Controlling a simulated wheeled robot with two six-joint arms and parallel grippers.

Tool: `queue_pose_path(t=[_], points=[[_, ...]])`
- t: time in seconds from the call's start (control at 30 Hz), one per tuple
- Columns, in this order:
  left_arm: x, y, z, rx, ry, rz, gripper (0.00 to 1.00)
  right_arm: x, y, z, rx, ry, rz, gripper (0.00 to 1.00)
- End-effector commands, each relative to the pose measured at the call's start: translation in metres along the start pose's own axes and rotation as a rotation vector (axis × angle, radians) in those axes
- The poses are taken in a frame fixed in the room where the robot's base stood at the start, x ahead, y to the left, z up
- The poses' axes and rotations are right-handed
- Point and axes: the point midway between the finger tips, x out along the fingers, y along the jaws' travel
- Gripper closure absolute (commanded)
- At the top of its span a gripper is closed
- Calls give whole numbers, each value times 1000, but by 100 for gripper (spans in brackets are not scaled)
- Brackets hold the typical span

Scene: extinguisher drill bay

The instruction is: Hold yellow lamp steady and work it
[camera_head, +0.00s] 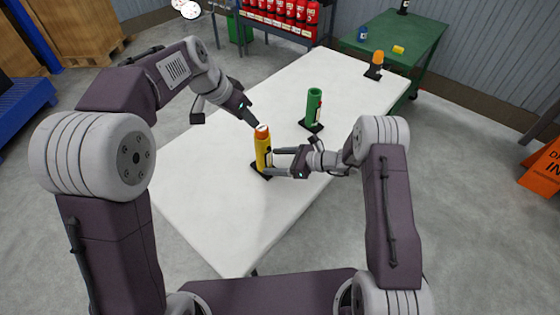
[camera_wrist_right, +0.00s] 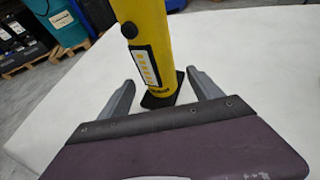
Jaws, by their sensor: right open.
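The yellow lamp (camera_head: 264,153) stands upright on a dark square base on the white table, with an orange top (camera_head: 262,132). In the right wrist view the lamp (camera_wrist_right: 150,38) shows a dark round button and a pale label; its top is out of frame. My right gripper (camera_head: 274,161) is open at the lamp's lower body from the right. In the wrist view its fingers (camera_wrist_right: 162,92) lie to either side of the lamp, with gaps. My left gripper (camera_head: 255,122) points down at the orange top, very near or touching; its jaw opening cannot be made out.
A green cylinder (camera_head: 313,107) stands on a dark base on the white table (camera_head: 205,205), behind my right gripper. A smaller orange-topped lamp (camera_head: 376,66) stands at the far right end. A green table (camera_head: 405,32) and red extinguishers (camera_head: 290,10) are beyond. The table's near left is clear.

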Motion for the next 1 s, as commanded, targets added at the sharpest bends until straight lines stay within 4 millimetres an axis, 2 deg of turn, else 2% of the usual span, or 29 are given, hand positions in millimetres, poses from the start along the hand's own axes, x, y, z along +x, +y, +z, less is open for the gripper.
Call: queue_pose_path(t=[0.1, 0.3, 0.47, 0.7, 0.77, 0.97, 1.0], points=[[0, 0, 0, 0, 0, 0, 64, 26, 2, 0, -2, 1, 5, 26], [0, 0, 0, 0, 0, 0, 64, 61, 2, 0, -2, 1, 4, 26], [0, 0, 0, 0, 0, 0, 64, 73, 1, 0, -1, 2, 2, 26], [0, 0, 0, 0, 0, 0, 64, 74, 1, 0, -1, 2, 2, 26], [0, 0, 0, 0, 0, 0, 64, 74, 1, 0, -1, 2, 2, 40], [0, 0, 0, 0, 0, 0, 64, 74, 1, 0, -1, 2, 2, 96], [0, 0, 0, 0, 0, 0, 64, 74, 1, 0, -1, 2, 2, 100]])
